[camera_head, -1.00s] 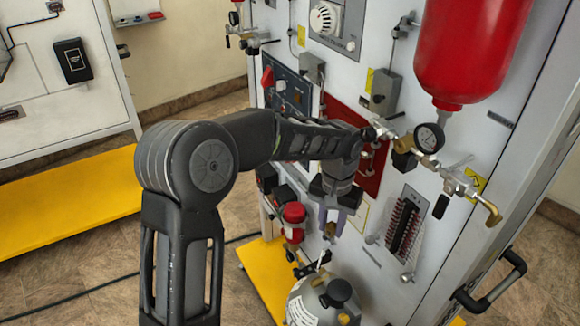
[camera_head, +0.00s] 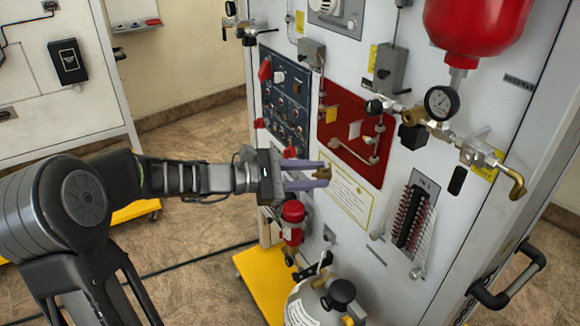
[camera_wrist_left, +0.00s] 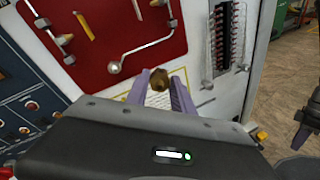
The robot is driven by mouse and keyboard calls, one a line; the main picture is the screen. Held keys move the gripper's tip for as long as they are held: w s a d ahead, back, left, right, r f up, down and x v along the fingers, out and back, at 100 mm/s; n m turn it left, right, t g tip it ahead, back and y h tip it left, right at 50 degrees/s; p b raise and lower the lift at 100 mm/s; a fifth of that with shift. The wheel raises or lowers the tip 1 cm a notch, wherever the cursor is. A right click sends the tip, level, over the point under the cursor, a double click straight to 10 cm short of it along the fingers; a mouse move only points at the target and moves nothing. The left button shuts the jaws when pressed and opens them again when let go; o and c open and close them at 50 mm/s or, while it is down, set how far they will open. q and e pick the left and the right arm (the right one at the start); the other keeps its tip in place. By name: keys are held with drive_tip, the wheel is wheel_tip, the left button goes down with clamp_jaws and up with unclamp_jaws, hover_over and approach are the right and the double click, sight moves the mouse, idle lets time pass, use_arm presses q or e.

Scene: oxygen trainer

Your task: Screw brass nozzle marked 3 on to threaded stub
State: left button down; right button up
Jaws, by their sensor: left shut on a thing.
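My left gripper (camera_head: 306,176) is shut on a small brass nozzle (camera_head: 322,173) and holds it out in front of the white panel, left of the printed notice. The nozzle also shows between the purple fingers in the left wrist view (camera_wrist_left: 160,80). Its marking cannot be read. The threaded stub cannot be told for certain among the fittings; brass and steel pipework (camera_head: 440,130) runs along the upper right of the panel, apart from the gripper. My right gripper is not seen in the head view.
A red board (camera_head: 352,140) with small fittings and a blue switch panel (camera_head: 285,95) are on the white panel. A pressure gauge (camera_head: 441,102) hangs below a red tank (camera_head: 475,30). A grey cylinder (camera_head: 315,305) stands below. A black handle (camera_head: 507,280) sticks out at right.

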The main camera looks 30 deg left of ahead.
use_arm(q)
drive_tip(key=a+r+n+t+y, duration=0.1)
drive_tip(key=a+n+t+y, duration=0.1)
drive_tip(key=a, duration=0.4)
drive_tip(key=shift+w+a+r+n+t+y+b, duration=0.25)
drive_tip(key=shift+w+n+t+y+b, duration=0.25)
drive_tip(key=shift+t, duration=0.7)
drive_tip(key=shift+s+d, duration=0.1)
drive_tip(key=shift+b+x, duration=0.65)
drive_tip(key=shift+x, duration=2.3)
drive_tip(key=shift+d+r, duration=0.1)
drive_tip(key=shift+s+b, duration=0.1)
drive_tip(key=shift+b, duration=0.3)
